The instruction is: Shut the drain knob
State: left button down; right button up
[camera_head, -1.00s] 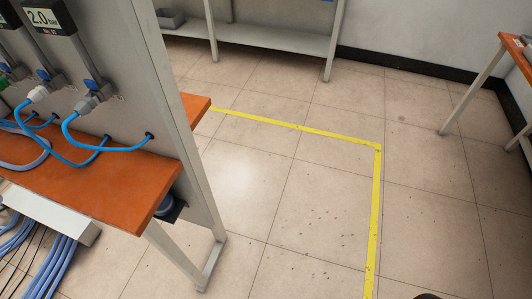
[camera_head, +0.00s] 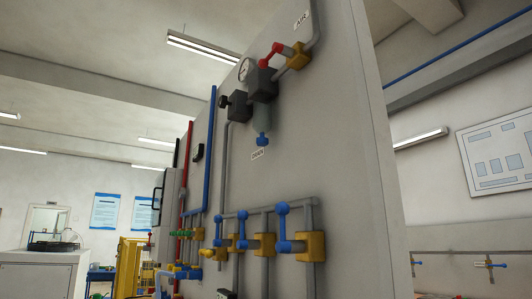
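The drain knob (camera_head: 263,139) is a small blue knob at the bottom of a grey filter bowl on the tall grey panel. A white label (camera_head: 258,155) just below it appears to read DRAIN. The bowl hangs under a dark grey regulator block (camera_head: 262,84) with a round gauge (camera_head: 244,69) beside it. Whether the knob is open or shut cannot be told from here. Neither of my grippers is in view.
A red-handled yellow valve (camera_head: 298,56) sits above the regulator, near an AIR label. Below are yellow valves with blue handles (camera_head: 284,232) on grey pipes. A blue vertical pipe (camera_head: 210,150) runs to the left. The panel's right edge stands near mid-right.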

aim_at(261, 141)
jog(key=z, duration=0.35)
jog(key=k, duration=0.35)
jog(key=u, duration=1.7)
jog(key=i, duration=1.3)
jog(key=z, duration=0.35)
